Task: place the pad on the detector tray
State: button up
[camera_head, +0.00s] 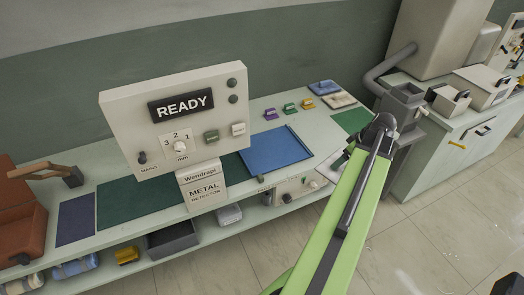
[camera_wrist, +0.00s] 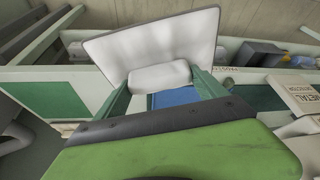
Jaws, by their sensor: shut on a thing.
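My gripper (camera_wrist: 160,78) is shut on the pad. The pad is a broad white slab (camera_wrist: 155,42) with a thick rounded white grip between my two green fingers. The slab sits tilted beyond the fingers in the wrist view. In the head view my arm hides most of the gripper and pad. A flat blue tray (camera_head: 273,150) lies on the pale counter, right of the metal detector panel (camera_head: 178,118) that reads READY. Part of the blue tray shows between my fingers in the wrist view (camera_wrist: 176,97). My gripper is right of the tray in the head view.
Small purple, green and yellow blocks (camera_head: 289,109) stand behind the tray, with a blue pad (camera_head: 324,87) and a cream pad (camera_head: 338,100) at the back. A brown case (camera_head: 22,215) is far left. Grey boxes stand on the right cabinet.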

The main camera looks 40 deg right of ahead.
aim_at(271, 148)
jog(key=i, duration=0.95)
jog(key=u, duration=0.1)
